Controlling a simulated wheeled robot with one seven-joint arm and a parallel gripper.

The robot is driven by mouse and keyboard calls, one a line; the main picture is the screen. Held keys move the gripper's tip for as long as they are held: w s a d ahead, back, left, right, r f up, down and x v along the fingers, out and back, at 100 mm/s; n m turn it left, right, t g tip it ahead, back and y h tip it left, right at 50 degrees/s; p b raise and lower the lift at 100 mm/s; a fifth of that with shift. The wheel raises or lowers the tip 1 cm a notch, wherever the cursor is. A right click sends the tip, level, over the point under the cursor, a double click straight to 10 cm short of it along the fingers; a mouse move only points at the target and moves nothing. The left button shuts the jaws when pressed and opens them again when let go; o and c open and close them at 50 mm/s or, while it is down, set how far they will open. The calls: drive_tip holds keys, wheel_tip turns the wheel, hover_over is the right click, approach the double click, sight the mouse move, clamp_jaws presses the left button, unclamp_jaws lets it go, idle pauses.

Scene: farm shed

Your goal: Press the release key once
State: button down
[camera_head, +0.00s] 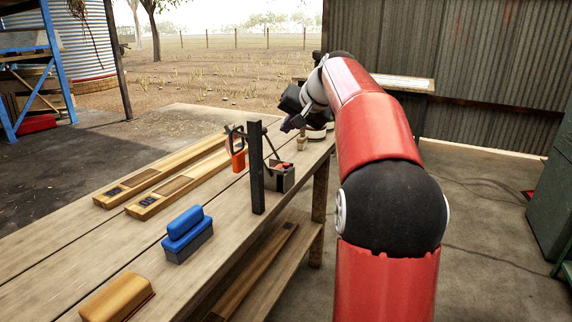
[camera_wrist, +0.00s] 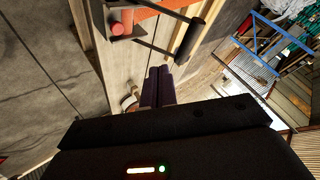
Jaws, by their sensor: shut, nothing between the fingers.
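A small grey device (camera_head: 283,181) with a red top piece (camera_head: 280,168) stands at the bench's right edge, behind a dark upright post (camera_head: 256,168). In the wrist view a round red button-like piece (camera_wrist: 121,29) sits beside an orange-red part at the top; I cannot tell for certain which piece is the release key. My gripper (camera_head: 289,125) is shut and empty above the far end of the bench, beyond the device and apart from it. Its dark purple fingers also show in the wrist view (camera_wrist: 158,86), below and right of the red piece.
On the wooden bench (camera_head: 110,255) are an orange-handled tool (camera_head: 237,158), two long wooden pieces (camera_head: 165,193), a blue brush (camera_head: 187,235) and a wooden block (camera_head: 117,298). A small wooden knob-like item (camera_head: 302,143) stands near my gripper. The bench's middle is mostly clear.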

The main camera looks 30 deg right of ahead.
wheel_tip(320, 180, down, 7)
drive_tip(key=b, duration=0.4)
drive_tip(key=shift+b, duration=0.35)
idle(1.6)
drive_tip(key=shift+f+b, duration=0.3)
drive_tip(key=shift+f, duration=0.1)
drive_tip(key=shift+f+b, duration=0.35)
drive_tip(key=shift+f, duration=0.15)
idle(0.5)
idle(0.3)
drive_tip(key=shift+r+p, duration=0.85)
drive_tip(key=shift+r, duration=0.05)
drive_tip(key=shift+r, duration=0.15)
wheel_tip(320, 180, up, 5)
drive_tip(key=p, duration=0.4)
